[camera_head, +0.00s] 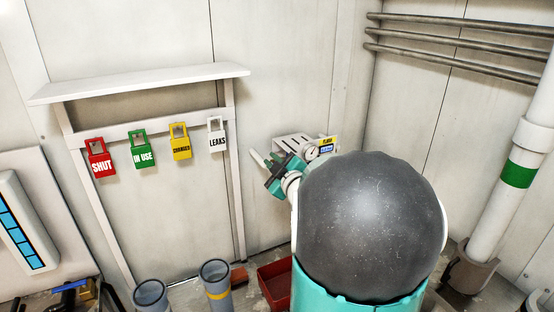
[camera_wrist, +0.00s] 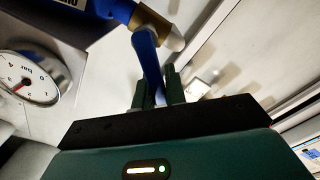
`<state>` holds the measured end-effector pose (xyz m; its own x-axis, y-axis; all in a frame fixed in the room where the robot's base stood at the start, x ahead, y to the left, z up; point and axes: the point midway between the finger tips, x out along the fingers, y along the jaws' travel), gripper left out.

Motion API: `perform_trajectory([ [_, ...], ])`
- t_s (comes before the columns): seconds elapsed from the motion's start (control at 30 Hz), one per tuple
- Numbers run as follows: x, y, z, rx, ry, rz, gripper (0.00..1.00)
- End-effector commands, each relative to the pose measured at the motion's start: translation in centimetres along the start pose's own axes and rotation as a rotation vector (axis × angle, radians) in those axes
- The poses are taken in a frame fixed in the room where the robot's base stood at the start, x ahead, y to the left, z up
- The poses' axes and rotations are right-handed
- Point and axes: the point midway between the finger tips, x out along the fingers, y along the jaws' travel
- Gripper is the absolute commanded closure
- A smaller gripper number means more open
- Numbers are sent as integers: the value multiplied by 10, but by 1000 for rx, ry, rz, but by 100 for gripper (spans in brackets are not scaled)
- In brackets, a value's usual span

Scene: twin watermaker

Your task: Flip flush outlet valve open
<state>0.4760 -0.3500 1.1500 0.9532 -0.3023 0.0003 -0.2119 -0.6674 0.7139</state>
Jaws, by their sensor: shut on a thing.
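The flush outlet valve shows at the top of the wrist view as a brass-coloured body (camera_wrist: 151,20) on a blue pipe, with a pale tip. Its blue lever (camera_wrist: 148,52) hangs down from the brass part, slightly tilted. My gripper (camera_wrist: 157,90) has its two dark green fingers on either side of the lever's lower end and is shut on it. In the head view my teal gripper (camera_head: 274,174) is near the wall by the gauge panel; the lever cannot be made out there.
A round gauge (camera_wrist: 28,77) is left of the valve in the wrist view. Red (camera_head: 101,158), green (camera_head: 142,149), yellow (camera_head: 180,142) and white (camera_head: 216,135) tags hang left of my arm. A red bin (camera_head: 275,284) and grey cylinders (camera_head: 216,284) stand below.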

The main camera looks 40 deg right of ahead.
Motion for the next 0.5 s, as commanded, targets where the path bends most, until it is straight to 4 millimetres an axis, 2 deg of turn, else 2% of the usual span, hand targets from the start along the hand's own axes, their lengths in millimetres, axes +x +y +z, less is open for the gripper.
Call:
perform_trajectory([
  [0.5,-1,-25,7,-481,-1,-4,100],
])
